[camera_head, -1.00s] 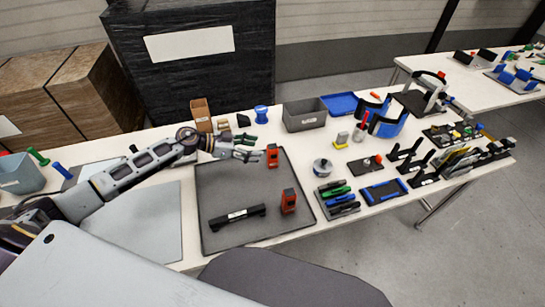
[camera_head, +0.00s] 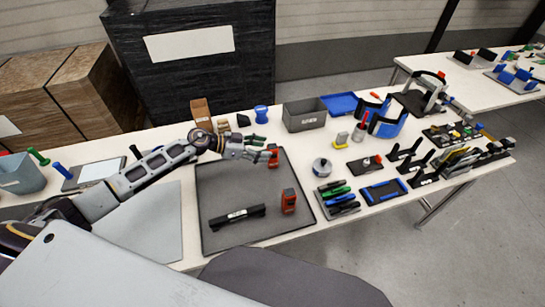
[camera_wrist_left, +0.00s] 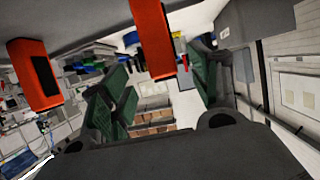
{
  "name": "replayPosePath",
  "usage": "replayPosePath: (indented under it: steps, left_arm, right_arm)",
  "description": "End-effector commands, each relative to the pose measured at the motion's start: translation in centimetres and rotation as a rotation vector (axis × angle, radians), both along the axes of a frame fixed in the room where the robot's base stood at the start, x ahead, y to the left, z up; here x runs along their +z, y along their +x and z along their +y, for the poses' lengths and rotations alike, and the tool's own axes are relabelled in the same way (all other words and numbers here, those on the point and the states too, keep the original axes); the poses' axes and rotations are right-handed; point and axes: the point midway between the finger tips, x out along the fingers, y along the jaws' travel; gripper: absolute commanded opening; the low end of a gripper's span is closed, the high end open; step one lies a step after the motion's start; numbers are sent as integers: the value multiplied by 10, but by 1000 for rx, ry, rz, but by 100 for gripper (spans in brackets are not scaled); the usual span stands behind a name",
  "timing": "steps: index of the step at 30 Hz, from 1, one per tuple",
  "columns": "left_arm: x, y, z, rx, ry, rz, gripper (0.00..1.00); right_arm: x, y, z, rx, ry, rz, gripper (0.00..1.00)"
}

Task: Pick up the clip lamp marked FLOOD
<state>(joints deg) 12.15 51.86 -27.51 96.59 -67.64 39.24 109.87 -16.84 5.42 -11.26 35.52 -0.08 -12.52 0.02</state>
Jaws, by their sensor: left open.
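Two orange-red clip lamps stand on the dark grey mat (camera_head: 215,190). The far lamp (camera_head: 273,160) is at the mat's back edge, and the near lamp (camera_head: 288,205) is further forward. A black bar with a white label (camera_head: 237,217) lies to the near lamp's left. I cannot read FLOOD on any of them. My left gripper (camera_head: 262,149) is open, its fingertips right at the far lamp. In the left wrist view, one orange lamp (camera_wrist_left: 153,38) shows between the green-padded fingers (camera_wrist_left: 158,78), and another lamp (camera_wrist_left: 35,75) shows at left. Contact cannot be told. My right gripper is out of view.
A grey bin (camera_head: 304,116), blue cup (camera_head: 261,114) and cardboard box (camera_head: 201,110) stand behind the mat. A round pot (camera_head: 322,167) and a tray of coloured tools (camera_head: 337,198) stand to its right. The mat's middle is clear.

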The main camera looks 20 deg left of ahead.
Motion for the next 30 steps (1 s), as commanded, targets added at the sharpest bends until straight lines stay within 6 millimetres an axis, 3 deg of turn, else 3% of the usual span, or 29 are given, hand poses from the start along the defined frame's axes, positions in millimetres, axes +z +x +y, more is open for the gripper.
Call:
replayPosePath:
  steps: [15,30]
  left_arm:
    - [-8,21,-34,0,-1,-1,62]
    - [-10,23,-37,0,0,0,62]
  right_arm:
    - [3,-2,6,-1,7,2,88]
    - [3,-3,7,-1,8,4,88]
